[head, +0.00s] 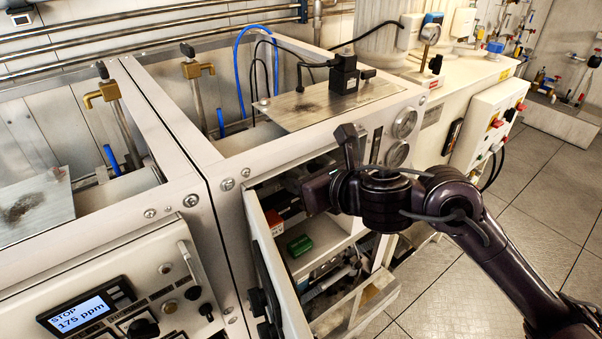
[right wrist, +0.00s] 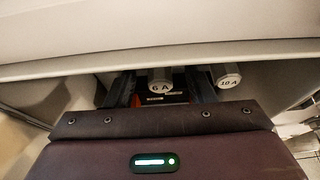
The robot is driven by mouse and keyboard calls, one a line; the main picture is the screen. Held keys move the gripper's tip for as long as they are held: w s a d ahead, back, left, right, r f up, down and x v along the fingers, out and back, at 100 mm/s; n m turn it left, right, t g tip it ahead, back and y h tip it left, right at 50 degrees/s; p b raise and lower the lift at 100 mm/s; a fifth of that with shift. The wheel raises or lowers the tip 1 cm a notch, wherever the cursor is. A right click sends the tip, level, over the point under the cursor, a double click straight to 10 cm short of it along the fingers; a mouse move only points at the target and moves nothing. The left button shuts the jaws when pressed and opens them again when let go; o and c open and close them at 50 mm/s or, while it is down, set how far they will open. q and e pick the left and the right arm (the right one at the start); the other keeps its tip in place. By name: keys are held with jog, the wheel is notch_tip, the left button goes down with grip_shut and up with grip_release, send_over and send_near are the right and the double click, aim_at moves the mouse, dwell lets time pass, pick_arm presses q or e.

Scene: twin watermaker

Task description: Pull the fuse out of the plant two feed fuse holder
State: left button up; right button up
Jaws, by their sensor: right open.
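In the right wrist view, a round pale cap marked 6 A (right wrist: 160,80) sits under the top edge of the cabinet opening. A second cap marked 10 A (right wrist: 228,76) sits to its right. I cannot read which of them belongs to the plant two feed. My right gripper (head: 293,202) reaches into the open cabinet of the second unit. Its dark fingers show on either side of the 6 A cap, open, with no clear contact. In the head view the arm and the cabinet's top hide the caps. My left gripper is not in view.
The cabinet door (head: 262,262) stands open at the left of the opening. A green block (head: 300,245) and an orange-red part (head: 273,222) are inside, below my gripper. Gauges (head: 404,122) sit on the panel nearby. The tiled floor (head: 535,215) at the right is clear.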

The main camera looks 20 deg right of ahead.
jog(key=shift+w+a+f, duration=0.15)
jog(key=shift+w, duration=0.25)
grip_shut()
jog(key=s+d, duration=0.2)
jog(key=s, duration=0.3)
jog(key=shift+s+b, duration=0.35)
jog(key=shift+b, duration=0.05)
dwell(0.7)
